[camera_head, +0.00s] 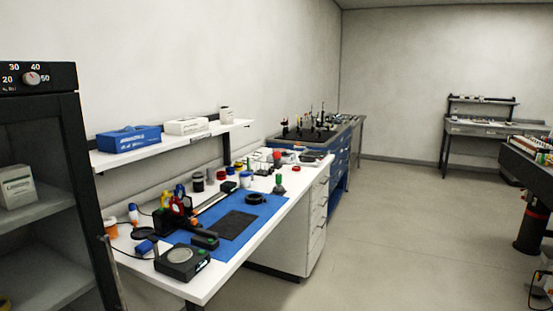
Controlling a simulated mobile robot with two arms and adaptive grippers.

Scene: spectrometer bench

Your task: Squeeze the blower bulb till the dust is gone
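No gripper of mine shows in the head view. I cannot clearly make out the blower bulb. A black ring-shaped item (256,198) and a dark flat pad (231,225) lie on the mat. Dust is too fine to see at this distance.
A black device with a round plate (182,262) sits at the bench's near end. Bottles and jars crowd the wall side, under a shelf with a blue box (128,140). An open dark cabinet (85,190) stands at left. The floor (400,235) right of the bench is clear.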

